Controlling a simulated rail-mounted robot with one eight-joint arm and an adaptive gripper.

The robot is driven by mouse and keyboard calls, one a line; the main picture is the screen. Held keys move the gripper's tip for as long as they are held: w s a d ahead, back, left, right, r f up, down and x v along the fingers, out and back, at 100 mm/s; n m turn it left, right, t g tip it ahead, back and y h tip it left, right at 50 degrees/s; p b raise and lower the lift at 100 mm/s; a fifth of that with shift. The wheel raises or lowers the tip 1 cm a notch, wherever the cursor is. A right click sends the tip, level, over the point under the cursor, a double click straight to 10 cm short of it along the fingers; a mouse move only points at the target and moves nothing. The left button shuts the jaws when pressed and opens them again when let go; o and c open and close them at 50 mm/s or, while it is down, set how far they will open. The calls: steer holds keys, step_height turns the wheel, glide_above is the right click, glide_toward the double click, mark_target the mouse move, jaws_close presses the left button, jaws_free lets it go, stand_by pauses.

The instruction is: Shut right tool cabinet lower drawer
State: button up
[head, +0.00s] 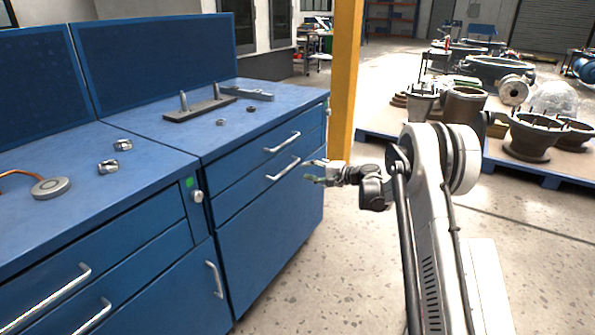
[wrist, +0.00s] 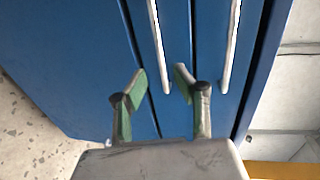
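The right tool cabinet (head: 265,235) is blue, with two drawers above a large lower panel. Its lower drawer (head: 240,192) carries a silver bar handle (head: 283,168). In the head view this drawer looks nearly flush; I cannot tell whether it stands slightly out. My gripper (head: 312,172) is in front of the cabinet, near the right end of the lower handle. The lower handle (wrist: 158,40) runs up the picture beyond the fingertips; contact cannot be judged.
The upper drawer has its own handle (head: 282,142). The left cabinet (head: 100,260) adjoins, with more handles. The worktop (head: 180,135) holds small metal parts. A yellow post (head: 346,80) stands behind the right cabinet's far end. Pallets with valve parts (head: 465,105) lie behind right. Floor in front is clear.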

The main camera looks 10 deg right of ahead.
steer(key=shift+v, duration=1.2)
steer(key=s+a+r+n+g+h, duration=0.1)
steer(key=s+a+r+n+h, duration=0.2)
steer(key=s+r, duration=0.75)
steer(key=s+a+r+n+g+h, duration=0.1)
steer(key=s+a+r+g+h, duration=0.2)
steer(key=s+r, duration=0.7)
steer(key=s+d+f+n+h, duration=0.1)
steer(key=s+f+h, duration=0.15)
steer(key=s, duration=0.95)
steer(key=s+d+f+n+h, duration=0.1)
steer(key=s+f+n+h, duration=0.15)
steer(key=s, duration=0.95)
steer(key=s+d+f+n+h, duration=0.1)
steer(key=s+f, duration=0.2)
steer(key=s, duration=0.9)
step_height(320, 180, up, 16)
steer(key=p, duration=1.5)
steer(key=shift+t, duration=0.4)
steer(key=shift+o, duration=0.5)
